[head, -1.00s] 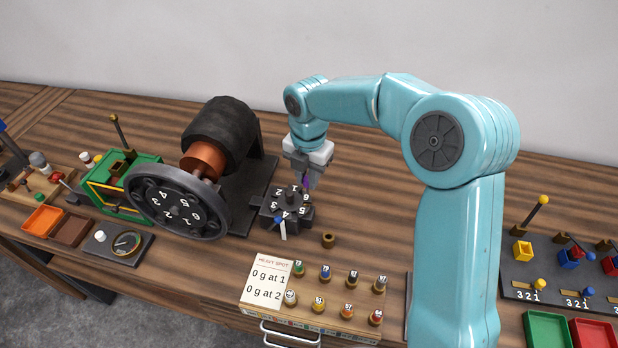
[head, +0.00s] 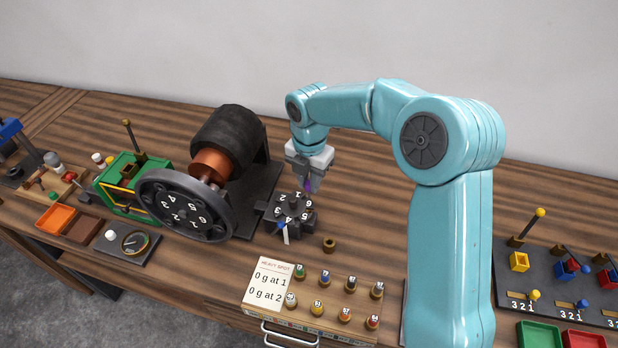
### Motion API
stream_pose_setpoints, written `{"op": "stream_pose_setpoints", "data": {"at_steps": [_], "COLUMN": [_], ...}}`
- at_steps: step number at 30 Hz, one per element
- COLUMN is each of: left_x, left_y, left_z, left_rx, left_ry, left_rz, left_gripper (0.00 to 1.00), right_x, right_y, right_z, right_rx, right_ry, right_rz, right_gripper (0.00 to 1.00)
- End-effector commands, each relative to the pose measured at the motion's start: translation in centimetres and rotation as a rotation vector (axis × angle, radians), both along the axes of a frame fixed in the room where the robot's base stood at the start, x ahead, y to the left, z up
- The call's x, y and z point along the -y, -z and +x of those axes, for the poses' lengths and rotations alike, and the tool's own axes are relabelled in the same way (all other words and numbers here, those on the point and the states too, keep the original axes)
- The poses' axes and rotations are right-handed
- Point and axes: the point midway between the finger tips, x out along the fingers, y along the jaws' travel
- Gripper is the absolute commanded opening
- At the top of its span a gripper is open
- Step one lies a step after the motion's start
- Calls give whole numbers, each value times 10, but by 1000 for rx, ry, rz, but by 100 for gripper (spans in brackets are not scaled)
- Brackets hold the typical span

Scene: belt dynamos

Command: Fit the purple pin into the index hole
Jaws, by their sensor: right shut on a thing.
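My right gripper (head: 309,178) is above the dark numbered index block (head: 290,212), pointing down. It is shut on the purple pin (head: 308,187), of which only a small part shows between the fingers. The pin's lower end is at the far side of the block's top, near the numbers 1 and 6. I cannot tell whether its tip is inside a hole or just above it. The index hole itself is hidden or too small to make out. A blue and white pointer (head: 284,232) sits at the block's front. My left gripper is not in view.
The numbered flywheel (head: 186,204) and black drum (head: 229,138) stand left of the block. A small brass ring (head: 329,244) lies to its right. A rack of weights (head: 335,299) with a note card (head: 270,281) is in front. Bare wood lies behind.

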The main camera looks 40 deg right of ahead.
Motion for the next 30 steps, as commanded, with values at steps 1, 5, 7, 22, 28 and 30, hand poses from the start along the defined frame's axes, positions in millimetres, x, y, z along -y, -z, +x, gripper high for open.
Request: {"op": "stream_pose_setpoints", "data": {"at_steps": [1,5,7,22,28,30], "left_x": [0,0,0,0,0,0], "left_y": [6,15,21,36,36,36], "left_z": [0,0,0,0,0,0], "left_rx": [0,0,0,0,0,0], "left_ry": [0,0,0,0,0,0], "left_rz": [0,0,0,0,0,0], "left_gripper": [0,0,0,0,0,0], "right_x": [0,0,-1,0,0,0], "right_y": [7,20,28,52,52,51], "right_z": [0,0,0,0,0,0], "right_rx": [-1,-1,-1,0,0,0], "right_ry": [0,-1,-1,-1,-1,-1], "right_rz": [0,0,0,0,0,0], "right_gripper": [0,0,0,0,0,0]}}
